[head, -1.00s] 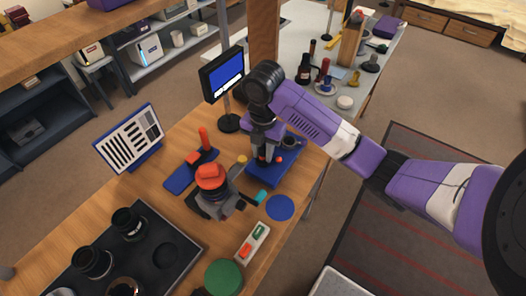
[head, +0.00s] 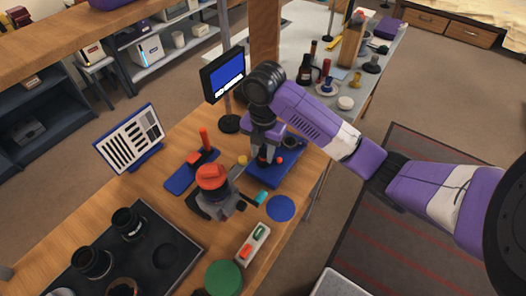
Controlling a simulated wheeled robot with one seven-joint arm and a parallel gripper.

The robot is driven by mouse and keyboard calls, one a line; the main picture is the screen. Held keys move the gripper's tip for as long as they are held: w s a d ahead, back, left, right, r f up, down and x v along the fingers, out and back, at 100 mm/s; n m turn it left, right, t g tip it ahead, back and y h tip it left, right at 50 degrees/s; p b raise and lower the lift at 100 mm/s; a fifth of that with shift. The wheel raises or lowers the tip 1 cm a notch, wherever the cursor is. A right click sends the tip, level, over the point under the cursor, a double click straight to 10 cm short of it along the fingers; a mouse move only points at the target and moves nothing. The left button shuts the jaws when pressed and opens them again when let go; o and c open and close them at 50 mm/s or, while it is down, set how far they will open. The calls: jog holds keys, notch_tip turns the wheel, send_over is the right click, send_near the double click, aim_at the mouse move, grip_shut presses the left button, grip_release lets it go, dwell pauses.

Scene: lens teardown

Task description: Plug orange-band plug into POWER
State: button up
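My gripper (head: 264,153) points down over the blue tray (head: 290,172) on the wooden bench. Its fingers are small and partly hidden, so I cannot tell whether they are open or shut, or on what. A dark upright piece shows between or just behind them, and a small red-orange piece (head: 280,160) is close beside them on the right. I cannot make out which thing is the orange-band plug. No POWER label is readable. A white block (head: 253,244) with a green and a red-orange insert lies nearer the front edge.
A grey fixture with a red-orange cap (head: 212,177) stands left of my gripper. A monitor (head: 223,75) stands behind, and a chart panel (head: 130,138) at left. A black tray (head: 185,240) holds lens parts. A blue disc (head: 280,208) and a green disc (head: 223,277) lie in front.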

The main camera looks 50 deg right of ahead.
jog(key=shift+s+f, duration=0.35)
jog(key=shift+f, duration=0.45)
jog(key=r+p, duration=0.2)
jog(key=r, duration=0.7)
jog(key=shift+w+r, duration=0.15)
jog(key=shift+w, duration=0.05)
